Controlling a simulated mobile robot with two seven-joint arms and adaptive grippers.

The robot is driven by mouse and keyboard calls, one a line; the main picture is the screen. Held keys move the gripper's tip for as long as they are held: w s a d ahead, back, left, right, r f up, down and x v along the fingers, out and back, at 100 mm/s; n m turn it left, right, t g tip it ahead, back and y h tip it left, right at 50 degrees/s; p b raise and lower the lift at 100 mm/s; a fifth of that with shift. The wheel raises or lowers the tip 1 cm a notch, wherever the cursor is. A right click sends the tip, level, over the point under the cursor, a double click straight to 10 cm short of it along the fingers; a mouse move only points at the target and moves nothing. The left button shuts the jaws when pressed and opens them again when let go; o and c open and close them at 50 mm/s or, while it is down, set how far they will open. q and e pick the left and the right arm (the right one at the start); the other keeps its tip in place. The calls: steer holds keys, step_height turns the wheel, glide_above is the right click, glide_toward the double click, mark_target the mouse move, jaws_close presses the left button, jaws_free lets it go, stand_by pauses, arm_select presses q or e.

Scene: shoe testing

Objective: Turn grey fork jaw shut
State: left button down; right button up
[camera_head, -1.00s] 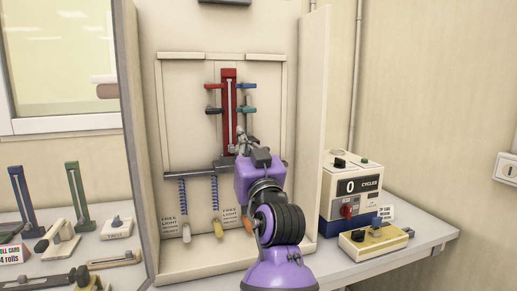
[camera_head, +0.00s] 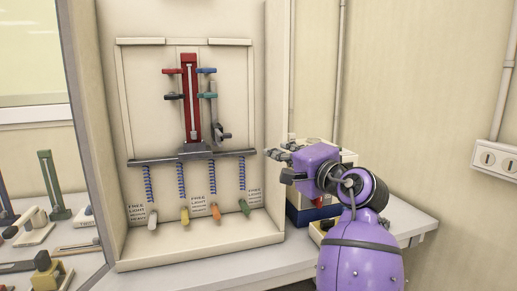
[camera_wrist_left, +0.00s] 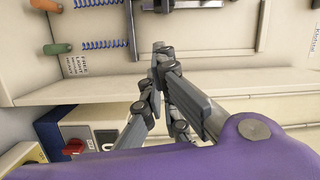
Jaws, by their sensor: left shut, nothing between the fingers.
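A red upright fixture (camera_head: 184,105) stands inside the open cream cabinet, with small red, blue and dark handles at its sides. A grey forked part (camera_head: 221,132) with a rounded end sits low at its right side, beneath the lower right handle; I cannot tell whether its jaw is shut. My left gripper (camera_head: 276,152) is right of the grey part and apart from it, by the cabinet's right wall. Its fingers are together and empty, as the left wrist view (camera_wrist_left: 162,62) also shows. My right gripper is not in view.
A grey bar (camera_head: 150,161) crosses below the fixture, with several blue springs and coloured grips hanging from it. A counter box (camera_head: 303,211) stands right of the cabinet, partly behind my arm.

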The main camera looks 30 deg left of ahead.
mark_target(224, 136)
arm_select(q)
steer(key=a+m+p, duration=0.1)
steer(key=a+p, duration=0.1)
steer(key=a, duration=1)
steer(key=shift+w+a+f+m, duration=0.25)
steer(key=shift+m, duration=0.05)
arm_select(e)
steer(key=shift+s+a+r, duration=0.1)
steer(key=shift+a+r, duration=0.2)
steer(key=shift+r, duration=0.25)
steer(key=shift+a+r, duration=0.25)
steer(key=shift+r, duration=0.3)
arm_select(q)
steer(key=shift+p, duration=0.3)
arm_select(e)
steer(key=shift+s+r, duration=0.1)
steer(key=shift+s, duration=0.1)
